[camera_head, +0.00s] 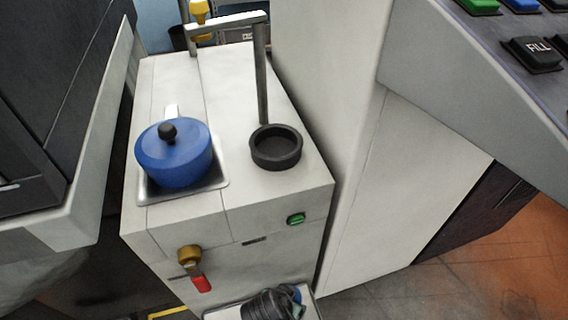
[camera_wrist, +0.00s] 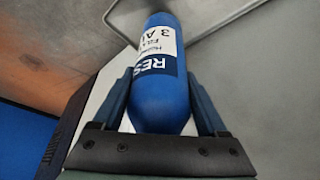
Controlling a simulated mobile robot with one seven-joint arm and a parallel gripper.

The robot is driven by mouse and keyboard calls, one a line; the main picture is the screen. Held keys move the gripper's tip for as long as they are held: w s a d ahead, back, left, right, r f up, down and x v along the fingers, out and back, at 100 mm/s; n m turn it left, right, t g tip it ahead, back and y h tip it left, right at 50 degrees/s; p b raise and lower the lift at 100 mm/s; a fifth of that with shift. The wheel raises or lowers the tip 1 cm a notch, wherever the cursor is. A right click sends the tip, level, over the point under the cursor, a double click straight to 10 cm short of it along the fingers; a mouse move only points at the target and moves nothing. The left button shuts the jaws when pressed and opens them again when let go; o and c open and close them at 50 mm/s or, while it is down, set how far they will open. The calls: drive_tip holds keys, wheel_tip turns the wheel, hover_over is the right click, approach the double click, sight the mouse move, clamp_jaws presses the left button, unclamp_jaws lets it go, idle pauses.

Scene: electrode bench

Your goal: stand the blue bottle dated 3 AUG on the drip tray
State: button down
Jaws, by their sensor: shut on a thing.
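My gripper (camera_wrist: 160,84) is shut on the blue bottle (camera_wrist: 160,108), one finger on each side of it. The bottle's white and dark label reads "RES" and "3 AU" in part; the rest is turned away or cut off. A grey metal tray with a raised rim (camera_wrist: 212,27) lies beyond the bottle in the wrist view. I cannot tell whether the bottle touches it. In the head view, my dark gripper (camera_head: 268,304) is at the bottom edge, over a pale-rimmed tray (camera_head: 222,312) below a tap. It hides most of the bottle; only a bit of blue shows.
A brass tap (camera_head: 190,256) with a red handle sticks out of the white cabinet front, above and left of my gripper. On the cabinet top are a blue lidded pot (camera_head: 175,155) and a black round cup (camera_head: 276,147). A control panel (camera_head: 500,60) overhangs at right.

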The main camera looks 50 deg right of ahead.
drive_tip(key=shift+w+f+b, duration=0.1)
drive_tip(key=shift+f+b, duration=0.75)
drive_tip(key=shift+f, duration=1.1)
drive_tip(key=shift+f, duration=0.2)
unclamp_jaws()
drive_tip(key=shift+r, duration=0.1)
drive_tip(key=p+v, duration=0.5)
drive_tip(key=v, duration=0.7)
drive_tip(key=shift+a, duration=0.1)
